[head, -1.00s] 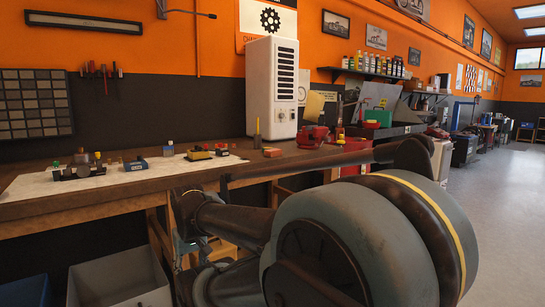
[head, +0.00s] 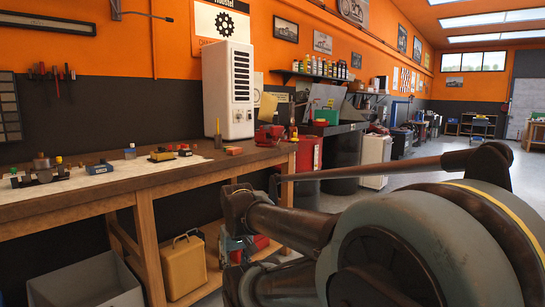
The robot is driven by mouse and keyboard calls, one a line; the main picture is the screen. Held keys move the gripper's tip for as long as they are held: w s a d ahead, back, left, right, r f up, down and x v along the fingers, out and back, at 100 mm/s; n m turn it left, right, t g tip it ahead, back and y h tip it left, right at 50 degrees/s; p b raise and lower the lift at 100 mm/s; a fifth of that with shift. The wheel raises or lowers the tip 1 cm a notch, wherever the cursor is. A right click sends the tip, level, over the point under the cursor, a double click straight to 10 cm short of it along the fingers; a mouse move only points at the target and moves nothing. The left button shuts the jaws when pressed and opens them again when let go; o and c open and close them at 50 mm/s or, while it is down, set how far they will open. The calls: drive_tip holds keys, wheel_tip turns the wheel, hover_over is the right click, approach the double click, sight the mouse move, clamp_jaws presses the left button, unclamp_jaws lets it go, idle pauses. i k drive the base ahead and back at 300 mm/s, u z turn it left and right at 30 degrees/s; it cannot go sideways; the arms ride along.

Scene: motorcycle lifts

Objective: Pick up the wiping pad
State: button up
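A small flat reddish-orange block (head: 233,150) lies on the workbench top (head: 190,170), near its right end and left of the red vise. It may be the wiping pad, but it is too small to tell for sure. Nothing touches it from my side. My arm (head: 290,225) fills the lower right, with its large grey rounded joint in front. I cannot make out the fingers of my gripper, and nothing is seen held.
A white cabinet (head: 228,90) stands at the back of the bench beside the red vise (head: 268,135). Small parts (head: 40,168) lie on a pale mat to the left. A grey bin (head: 85,285) and yellow can (head: 185,268) sit below. Open floor (head: 440,160) extends right.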

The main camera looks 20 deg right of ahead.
sight(233, 151)
drive_tip(key=z, duration=0.55)
drive_tip(key=k, duration=0.8)
drive_tip(key=z, duration=0.5)
drive_tip(key=i, duration=1.4)
drive_tip(key=u, duration=1.2)
drive_tip(key=i, duration=0.7)
drive_tip(key=u, duration=0.55)
